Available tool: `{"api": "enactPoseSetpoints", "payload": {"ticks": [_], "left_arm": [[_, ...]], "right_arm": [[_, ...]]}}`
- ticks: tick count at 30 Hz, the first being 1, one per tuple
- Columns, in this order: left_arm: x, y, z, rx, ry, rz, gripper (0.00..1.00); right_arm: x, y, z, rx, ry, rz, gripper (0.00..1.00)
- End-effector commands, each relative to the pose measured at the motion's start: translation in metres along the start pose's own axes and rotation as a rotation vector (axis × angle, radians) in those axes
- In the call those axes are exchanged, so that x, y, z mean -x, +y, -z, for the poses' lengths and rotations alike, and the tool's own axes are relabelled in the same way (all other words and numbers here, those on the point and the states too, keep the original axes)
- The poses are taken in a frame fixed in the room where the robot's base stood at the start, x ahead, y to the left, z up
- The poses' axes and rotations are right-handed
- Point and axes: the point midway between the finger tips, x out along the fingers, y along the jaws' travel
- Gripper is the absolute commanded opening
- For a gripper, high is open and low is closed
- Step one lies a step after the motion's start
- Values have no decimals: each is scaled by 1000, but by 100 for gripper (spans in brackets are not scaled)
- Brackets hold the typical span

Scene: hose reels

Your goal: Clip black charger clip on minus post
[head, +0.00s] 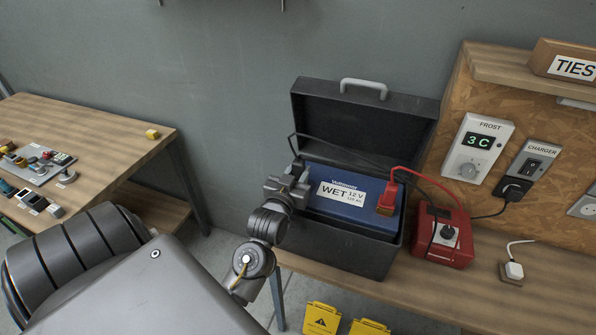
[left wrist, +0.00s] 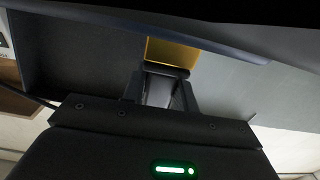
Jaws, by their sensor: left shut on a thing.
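The blue battery (head: 325,205), labelled WET 12 V, sits in an open black box (head: 340,245). A red clip (head: 387,196) with a brass-coloured jaw is at its right end. My left gripper (head: 297,172) is at the battery's left end, shut on the black charger clip, which is mostly hidden by the fingers in the head view. In the left wrist view the left gripper (left wrist: 165,88) holds a dark body with a yellow brass-like part (left wrist: 172,52) beyond the fingertips. A black cable (head: 293,142) runs to the gripper. The minus post is hidden; I cannot tell whether the clip touches it.
The box lid (head: 365,115) stands open behind the battery. The red charger (head: 442,235) stands to the right, below a wall panel with a charger switch (head: 534,163). Another table (head: 100,140) with small items is at left. Yellow signs (head: 322,318) stand below the bench.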

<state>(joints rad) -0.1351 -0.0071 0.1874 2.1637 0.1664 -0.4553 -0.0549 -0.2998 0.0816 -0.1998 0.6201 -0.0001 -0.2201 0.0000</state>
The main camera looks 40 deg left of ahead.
Motion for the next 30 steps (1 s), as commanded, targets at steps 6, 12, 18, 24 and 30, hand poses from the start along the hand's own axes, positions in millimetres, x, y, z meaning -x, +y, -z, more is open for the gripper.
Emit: {"api": "enactPoseSetpoints", "payload": {"ticks": [6, 12, 18, 24, 30], "left_arm": [[0, 0, -1, 0, 0, 0, 50], [0, 0, -1, 0, 0, 0, 54], [6, 0, -3, 0, -1, 0, 54], [41, 0, -6, 2, -1, 0, 54], [80, 0, -5, 2, -2, 0, 54]], "right_arm": [[0, 0, 0, 0, 0, 0, 36], [0, 0, 0, 0, 0, 0, 36], [-4, -2, 0, 0, 0, 2, 36], [-19, -3, -1, -1, 1, 3, 36], [-33, -4, -2, -1, 1, 4, 36]]}}
